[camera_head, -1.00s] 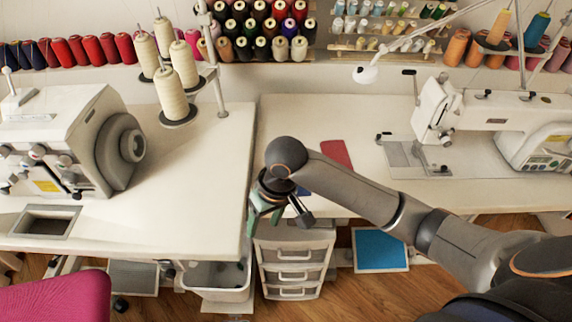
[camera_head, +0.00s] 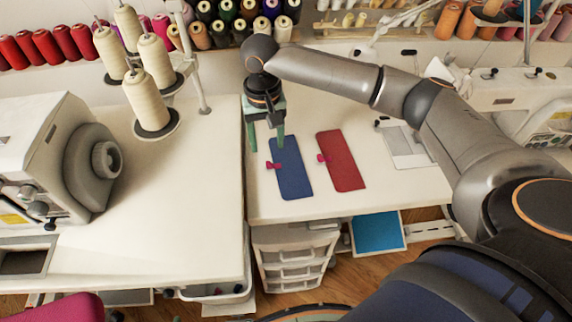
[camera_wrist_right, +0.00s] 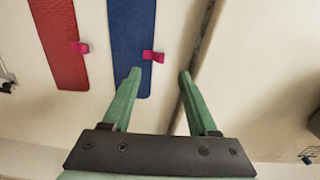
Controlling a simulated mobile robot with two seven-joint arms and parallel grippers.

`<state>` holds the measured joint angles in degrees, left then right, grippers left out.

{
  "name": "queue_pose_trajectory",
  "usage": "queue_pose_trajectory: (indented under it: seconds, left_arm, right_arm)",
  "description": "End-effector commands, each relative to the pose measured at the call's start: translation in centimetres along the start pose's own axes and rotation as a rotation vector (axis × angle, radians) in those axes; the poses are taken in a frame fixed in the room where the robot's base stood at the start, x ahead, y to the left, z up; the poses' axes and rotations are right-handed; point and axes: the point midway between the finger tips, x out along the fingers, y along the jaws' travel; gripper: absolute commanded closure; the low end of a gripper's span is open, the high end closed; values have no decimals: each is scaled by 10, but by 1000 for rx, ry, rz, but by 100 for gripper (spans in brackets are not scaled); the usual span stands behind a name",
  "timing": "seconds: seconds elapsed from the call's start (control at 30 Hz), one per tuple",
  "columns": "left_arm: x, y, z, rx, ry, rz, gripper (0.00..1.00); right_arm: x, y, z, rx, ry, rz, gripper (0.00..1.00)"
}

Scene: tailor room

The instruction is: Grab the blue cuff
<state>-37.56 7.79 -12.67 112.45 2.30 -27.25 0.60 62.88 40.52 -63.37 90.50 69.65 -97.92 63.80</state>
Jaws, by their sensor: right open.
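The blue cuff (camera_head: 291,176) lies flat on the white table, with a small pink tab (camera_head: 274,165) at its left edge. In the right wrist view the blue cuff (camera_wrist_right: 132,45) lies ahead of the fingers and left of centre, its pink tab (camera_wrist_right: 153,56) to the right. My right gripper (camera_head: 267,145) is open and empty, its green fingers pointing down at the far left end of the cuff. In the right wrist view the open gripper (camera_wrist_right: 157,75) has its left fingertip near the cuff's near end. Contact cannot be told. My left gripper is not in view.
A red cuff (camera_head: 341,160) with a pink tab lies right of the blue one. Thread cones (camera_head: 147,80) stand on the left table beside a grey-white machine (camera_head: 60,160). A sewing machine (camera_head: 500,100) is at the right. The table before the cuffs is clear.

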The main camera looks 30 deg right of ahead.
Motion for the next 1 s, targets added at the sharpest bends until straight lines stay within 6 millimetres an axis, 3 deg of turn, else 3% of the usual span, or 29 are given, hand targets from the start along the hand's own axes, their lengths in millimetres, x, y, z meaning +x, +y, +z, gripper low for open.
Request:
queue_pose_trajectory:
  seconds: [0.5, 0.8, 1.0]
  left_arm:
    - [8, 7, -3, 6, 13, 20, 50]
    - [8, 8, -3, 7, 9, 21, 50]
    - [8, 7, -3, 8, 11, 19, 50]
  right_arm:
    - [59, 4, 3, -1, 1, 2, 41]
    - [64, 3, 3, -2, 2, 0, 41]
    - [63, 3, 3, -3, 2, 0, 62]
